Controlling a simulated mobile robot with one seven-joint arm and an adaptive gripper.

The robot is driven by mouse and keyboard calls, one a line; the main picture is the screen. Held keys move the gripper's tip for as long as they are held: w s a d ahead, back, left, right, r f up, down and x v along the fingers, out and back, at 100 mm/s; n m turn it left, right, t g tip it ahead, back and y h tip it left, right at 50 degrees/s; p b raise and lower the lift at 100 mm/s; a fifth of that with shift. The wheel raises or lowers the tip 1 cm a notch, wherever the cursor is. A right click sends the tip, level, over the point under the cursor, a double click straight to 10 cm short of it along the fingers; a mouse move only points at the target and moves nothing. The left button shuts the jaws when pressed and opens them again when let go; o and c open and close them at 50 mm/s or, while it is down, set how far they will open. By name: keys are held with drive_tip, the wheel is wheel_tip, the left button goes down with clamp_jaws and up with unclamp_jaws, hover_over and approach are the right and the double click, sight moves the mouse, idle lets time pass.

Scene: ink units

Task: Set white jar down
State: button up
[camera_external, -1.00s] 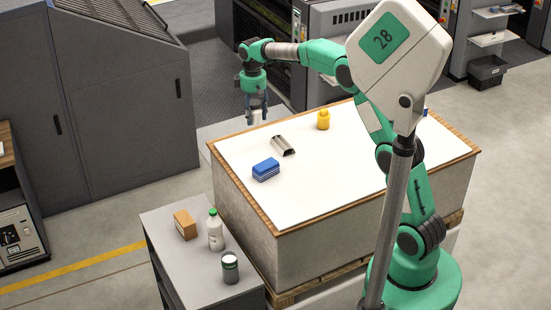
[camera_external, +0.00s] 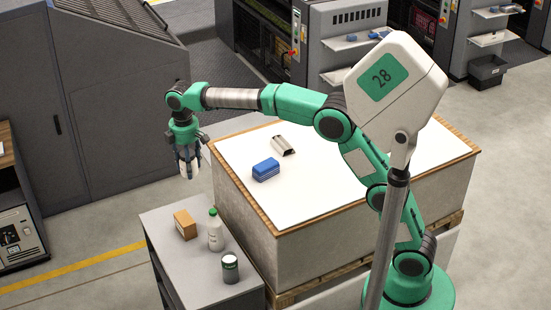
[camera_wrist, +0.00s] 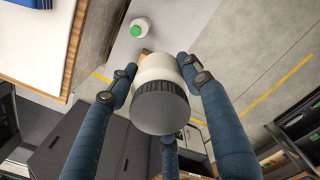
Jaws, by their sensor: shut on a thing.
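My gripper (camera_external: 188,168) is shut on the white jar. The jar (camera_wrist: 158,68) fills the middle of the wrist view, with its ribbed dark grey lid towards the camera and the blue fingers around it. In the external view only a little of the jar (camera_external: 189,174) shows between the fingers. My gripper holds it in the air, pointing down, near the far end of the grey cabinet (camera_external: 172,260) and left of the large white-topped stack.
The cabinet's front left is clear. The white-topped stack (camera_external: 315,190) bears a blue block (camera_external: 265,170) and a metal channel piece (camera_external: 283,145).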

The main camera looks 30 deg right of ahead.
drive_tip(key=s+a+n+b, duration=0.2)
drive_tip(key=s+a, duration=0.5)
hover_over(193, 272)
wheel_tip(193, 272, down, 33)
drive_tip(key=shift+f, duration=0.35)
drive_tip(key=shift+f+b, duration=0.55)
drive_tip(key=shift+f, duration=2.55)
drive_tip(key=shift+f+b, duration=0.45)
drive_tip(key=shift+f, duration=1.45)
